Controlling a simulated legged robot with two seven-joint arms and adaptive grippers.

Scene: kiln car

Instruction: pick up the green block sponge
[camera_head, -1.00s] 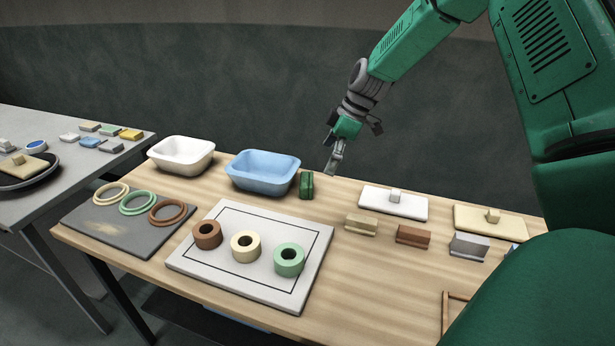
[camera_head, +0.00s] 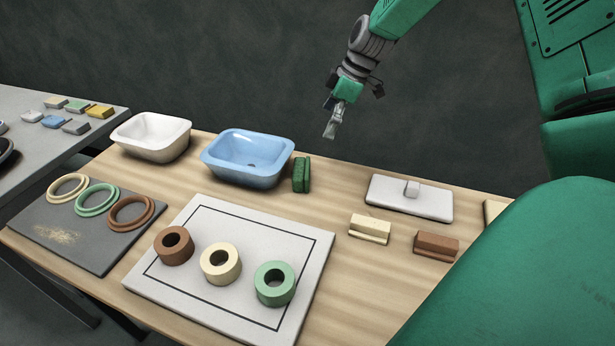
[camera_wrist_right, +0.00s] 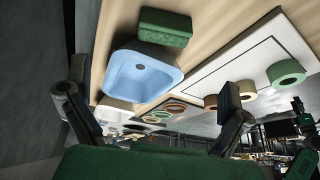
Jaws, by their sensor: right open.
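The green block sponge (camera_head: 301,174) stands on the wooden table just right of the blue basin. It also shows in the right wrist view (camera_wrist_right: 165,27), at the top, beside the basin. My right gripper (camera_head: 332,130) hangs in the air above and to the right of the sponge, apart from it. In the right wrist view its two dark fingers are spread wide (camera_wrist_right: 153,98), with nothing held between them. My left gripper is not seen in the head view.
The blue basin (camera_head: 248,158) and a white basin (camera_head: 151,137) stand left of the sponge. A white board (camera_head: 200,290) with three rings lies in front. A white lidded slab (camera_head: 409,198) and a cream block (camera_head: 370,228) lie to the right. Bare wood surrounds the sponge's right side.

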